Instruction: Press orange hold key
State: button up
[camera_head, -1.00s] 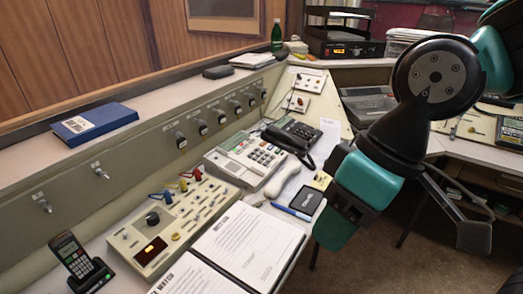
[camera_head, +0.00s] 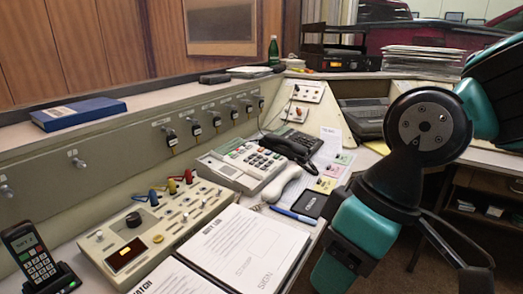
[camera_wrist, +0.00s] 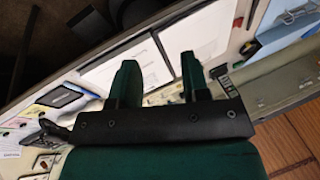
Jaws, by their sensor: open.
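A beige control box (camera_head: 150,240) lies on the sloping console, with colored levers, small switches and a dark display lit orange. A small round yellow-orange button (camera_head: 157,239) sits near its front edge. A grey desk phone (camera_head: 240,165) with rows of keys stands behind it; the key colors and labels are too small to read, so I cannot tell which key is the orange hold key. My gripper's two green fingers (camera_wrist: 158,80) are apart and empty in the wrist view, above the desk papers. In the head view my arm is right of the console, its fingertips unclear.
An open binder with white pages (camera_head: 243,248) lies in front of the phone. A cordless handset (camera_head: 34,258) stands at the lower left. A blue pen (camera_head: 294,215) and a black pad (camera_head: 309,203) lie by the desk edge. A blue book (camera_head: 78,114) rests on the ledge.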

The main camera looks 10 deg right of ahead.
grip_shut()
dwell(1.7)
